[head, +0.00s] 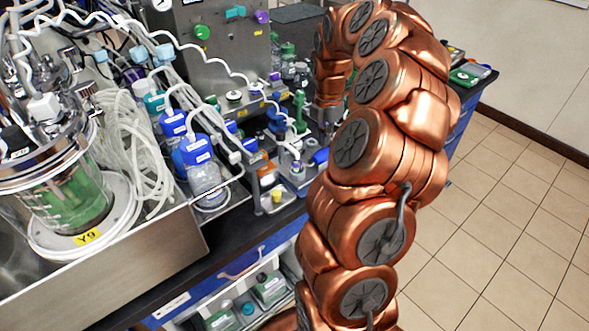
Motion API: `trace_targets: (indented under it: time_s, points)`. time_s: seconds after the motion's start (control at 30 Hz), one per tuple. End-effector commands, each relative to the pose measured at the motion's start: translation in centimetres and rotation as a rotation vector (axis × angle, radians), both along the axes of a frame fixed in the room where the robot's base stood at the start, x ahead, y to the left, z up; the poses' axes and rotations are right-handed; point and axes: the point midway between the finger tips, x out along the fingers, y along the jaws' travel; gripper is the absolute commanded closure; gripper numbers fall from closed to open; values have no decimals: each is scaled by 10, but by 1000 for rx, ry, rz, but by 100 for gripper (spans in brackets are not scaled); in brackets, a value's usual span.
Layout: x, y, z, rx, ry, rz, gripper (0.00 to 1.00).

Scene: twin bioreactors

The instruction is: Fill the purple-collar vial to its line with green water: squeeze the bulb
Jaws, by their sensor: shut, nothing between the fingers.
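My gripper (326,116) points down at the back of the bench, below the copper wrist. Little of it shows and its fingertips are hard to make out; it appears shut and empty. An upright green piece (299,108), perhaps the bulb, stands just left of it, apart from it as far as I can tell. A small vial with a purple band (296,167), perhaps the purple-collar vial, stands in a metal holder nearer the front edge, with white tubing above it. Its fill line and liquid level are too small to read.
A glass vessel with green liquid (70,205) stands at left in a steel tray (150,262). Blue-capped bottles (205,178) and loose tubing crowd the middle. A steel control box (215,45) stands behind. My arm hides the bench's right part. The tiled floor (480,230) is clear.

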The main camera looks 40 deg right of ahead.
Motion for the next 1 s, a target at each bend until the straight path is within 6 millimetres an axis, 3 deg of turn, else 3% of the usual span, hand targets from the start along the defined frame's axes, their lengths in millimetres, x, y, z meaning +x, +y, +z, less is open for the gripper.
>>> trace_targets:
  time_s: [0.73, 1.0]
  points:
    - [0, 0, -22, 1, 1, 0, 100]
    - [0, 0, -21, 1, 1, 0, 100]
